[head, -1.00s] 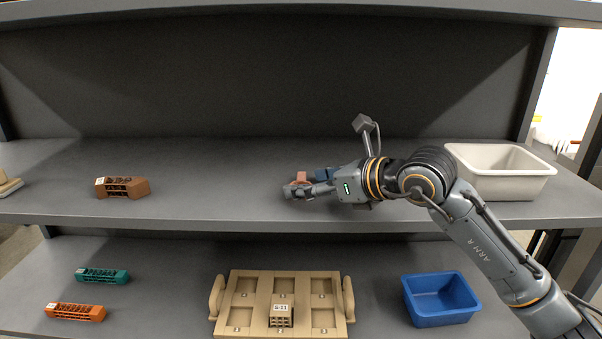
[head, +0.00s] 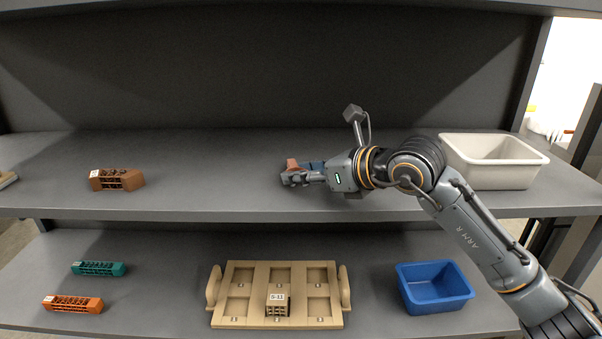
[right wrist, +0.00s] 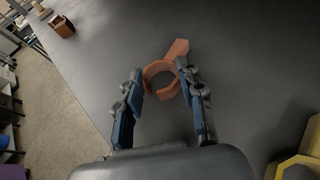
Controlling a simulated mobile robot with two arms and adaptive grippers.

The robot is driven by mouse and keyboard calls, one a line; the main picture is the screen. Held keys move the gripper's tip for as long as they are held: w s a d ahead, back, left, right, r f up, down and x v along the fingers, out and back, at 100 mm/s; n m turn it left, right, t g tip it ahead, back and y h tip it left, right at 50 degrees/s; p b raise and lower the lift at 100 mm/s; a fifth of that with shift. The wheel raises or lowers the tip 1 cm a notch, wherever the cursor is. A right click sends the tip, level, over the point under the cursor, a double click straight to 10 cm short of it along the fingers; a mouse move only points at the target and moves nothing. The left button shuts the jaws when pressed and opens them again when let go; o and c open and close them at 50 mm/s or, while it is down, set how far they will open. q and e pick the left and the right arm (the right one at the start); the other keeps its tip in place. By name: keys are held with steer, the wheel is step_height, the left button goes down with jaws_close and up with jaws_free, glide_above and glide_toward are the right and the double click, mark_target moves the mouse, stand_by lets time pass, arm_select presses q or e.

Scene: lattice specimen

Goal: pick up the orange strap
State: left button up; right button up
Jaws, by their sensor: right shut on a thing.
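The orange strap (right wrist: 160,80) is a C-shaped band with a flat tab at its upper right. In the right wrist view it lies between the two blue-padded fingers of my right gripper (right wrist: 163,92). In the head view the strap (head: 292,164) shows as a small orange patch at the fingertips of my right gripper (head: 298,176), low over the upper shelf. The gripper is shut on the strap. I cannot tell whether the strap still touches the shelf. My left gripper is not in view.
The upper shelf (head: 215,170) is clear around the gripper. It holds a brown lattice block (head: 117,180) and a white bin (head: 500,178). The lower shelf holds teal (head: 98,269) and orange (head: 73,304) lattice blocks, a beige tray (head: 254,272) and a blue bin (head: 435,300).

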steer(key=shift+r, duration=0.35)
step_height(320, 180, up, 2)
steer(key=shift+r+b, duration=0.25)
steer(key=shift+b, duration=0.3)
steer(key=s+a+r+b, duration=0.2)
steer(key=s+r+b, duration=0.1)
steer(key=s, duration=0.3)
steer(key=s+a+r+b, duration=0.3)
steer(key=s+r, duration=0.3)
steer(key=s, duration=0.1)
steer(key=shift+a+r, duration=0.3)
steer(key=shift+w+f, duration=0.1)
